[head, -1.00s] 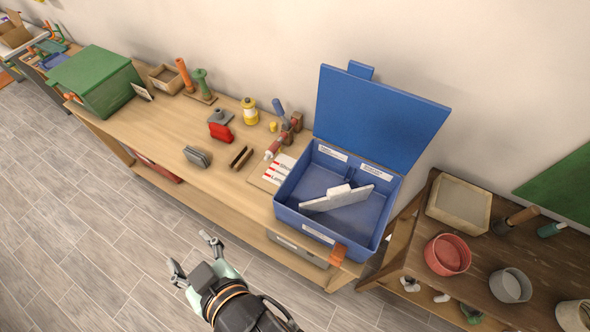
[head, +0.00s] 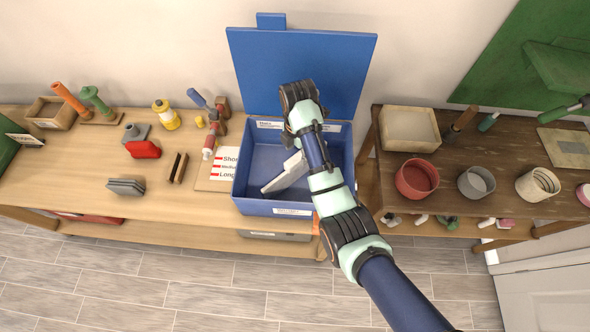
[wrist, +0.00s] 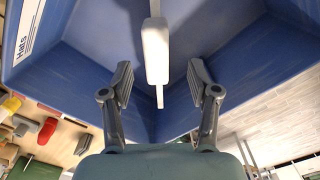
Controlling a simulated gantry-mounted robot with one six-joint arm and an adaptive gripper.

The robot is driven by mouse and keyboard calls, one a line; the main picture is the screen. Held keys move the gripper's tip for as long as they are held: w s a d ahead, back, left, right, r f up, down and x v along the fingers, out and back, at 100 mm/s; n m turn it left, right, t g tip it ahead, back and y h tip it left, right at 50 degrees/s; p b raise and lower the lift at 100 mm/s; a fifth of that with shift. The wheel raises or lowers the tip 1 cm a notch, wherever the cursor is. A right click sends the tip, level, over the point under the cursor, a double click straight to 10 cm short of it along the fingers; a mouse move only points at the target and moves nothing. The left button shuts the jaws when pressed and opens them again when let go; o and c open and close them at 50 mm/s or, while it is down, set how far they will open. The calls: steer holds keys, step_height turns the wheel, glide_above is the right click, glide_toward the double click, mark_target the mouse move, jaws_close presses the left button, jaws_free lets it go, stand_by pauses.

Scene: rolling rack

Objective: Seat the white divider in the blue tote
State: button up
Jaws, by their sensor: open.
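The blue tote (head: 241,180) stands open at the right end of the light wooden bench, its blue lid (head: 265,70) raised behind it. The white divider (head: 284,179) lies askew inside the tote, running diagonally. My arm reaches over the tote and covers part of the divider and the tote's right side in the head view. In the wrist view my gripper (wrist: 159,72) is open, with one finger on each side of the divider's thick white block (wrist: 156,50). Gaps show between both fingers and the block. The gripper fingers are hidden in the head view.
A dark wooden table (head: 450,185) with a red bowl (head: 417,178) and other containers stands to the right.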

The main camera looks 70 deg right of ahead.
mark_target(296, 158)
steer(key=f, duration=0.7)
steer(key=shift+w+f, duration=0.15)
steer(key=shift+w, duration=0.05)
jaws_close()
